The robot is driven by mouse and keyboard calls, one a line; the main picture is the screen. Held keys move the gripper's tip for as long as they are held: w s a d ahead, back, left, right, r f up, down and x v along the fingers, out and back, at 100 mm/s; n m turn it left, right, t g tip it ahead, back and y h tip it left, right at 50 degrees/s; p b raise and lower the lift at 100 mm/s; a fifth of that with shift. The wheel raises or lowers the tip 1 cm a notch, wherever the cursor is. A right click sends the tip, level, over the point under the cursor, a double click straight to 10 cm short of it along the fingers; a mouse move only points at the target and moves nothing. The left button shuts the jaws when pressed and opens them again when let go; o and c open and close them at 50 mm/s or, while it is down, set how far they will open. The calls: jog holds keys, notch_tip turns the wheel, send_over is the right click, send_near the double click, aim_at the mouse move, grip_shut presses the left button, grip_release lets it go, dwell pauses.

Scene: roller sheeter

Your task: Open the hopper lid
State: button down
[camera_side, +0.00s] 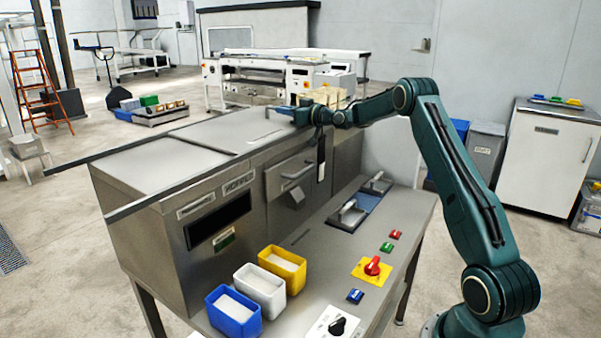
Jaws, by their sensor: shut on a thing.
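The steel sheeter (150,235) stands in the middle, with a hopper label on its front. Its flat top carries the hopper lid (225,132), a broad grey panel that looks level and down. My gripper (303,116) is at the right end of the top, level with the lid's edge. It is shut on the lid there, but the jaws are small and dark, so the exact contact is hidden. A dark and pale upright piece (321,157) hangs just below the gripper, in front of the steel.
A front door with a handle (291,178) is below the top. Blue (233,312), white (260,290) and yellow (282,268) bins stand on the front shelf. A red knob (372,266) and buttons are to their right.

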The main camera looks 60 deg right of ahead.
jog(key=shift+a, duration=0.15)
jog(key=a, duration=2.9)
jog(key=c, duration=1.5)
grip_release()
jog(key=shift+o, duration=0.2)
jog(key=shift+d, duration=0.1)
jog(key=s, duration=1.3)
jog(key=shift+s, duration=0.4)
